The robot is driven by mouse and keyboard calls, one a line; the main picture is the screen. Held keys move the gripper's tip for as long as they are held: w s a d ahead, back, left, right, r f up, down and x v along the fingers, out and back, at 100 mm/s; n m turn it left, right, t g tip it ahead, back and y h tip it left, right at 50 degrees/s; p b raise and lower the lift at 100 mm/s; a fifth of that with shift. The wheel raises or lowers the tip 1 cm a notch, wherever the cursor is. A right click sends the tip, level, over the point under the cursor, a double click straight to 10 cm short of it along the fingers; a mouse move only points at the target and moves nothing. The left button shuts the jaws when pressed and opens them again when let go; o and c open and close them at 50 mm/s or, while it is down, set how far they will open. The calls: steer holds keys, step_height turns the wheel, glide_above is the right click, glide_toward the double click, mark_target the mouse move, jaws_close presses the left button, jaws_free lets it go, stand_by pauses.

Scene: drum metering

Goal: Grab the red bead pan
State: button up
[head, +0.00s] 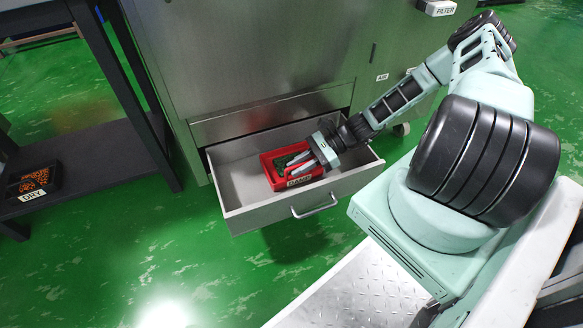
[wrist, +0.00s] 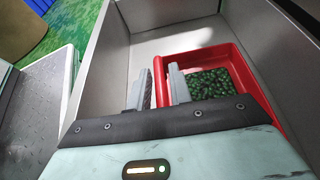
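The red bead pan (head: 268,168) sits inside the open drawer and holds dark green beads. A label on its front reads "DAMP". In the wrist view the pan (wrist: 240,66) is right of centre, with its left wall near the fingers. My gripper (head: 296,166) reaches in from the right, low over the pan. In the wrist view my gripper (wrist: 161,76) has a narrow gap between its fingers. The right finger is over the pan's inside and the left finger is by its left wall. Contact with the wall cannot be made out.
The drawer (head: 236,190) is pulled out of a steel cabinet (head: 240,60). Its left part is empty. A black pan (head: 14,188) labelled "DRY", with orange beads, stands on a dark shelf (head: 90,160) at the left. The drawer walls stand close around the gripper.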

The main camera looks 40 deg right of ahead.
jaws_close()
stand_by(1.1)
steer(key=shift+r, duration=0.15)
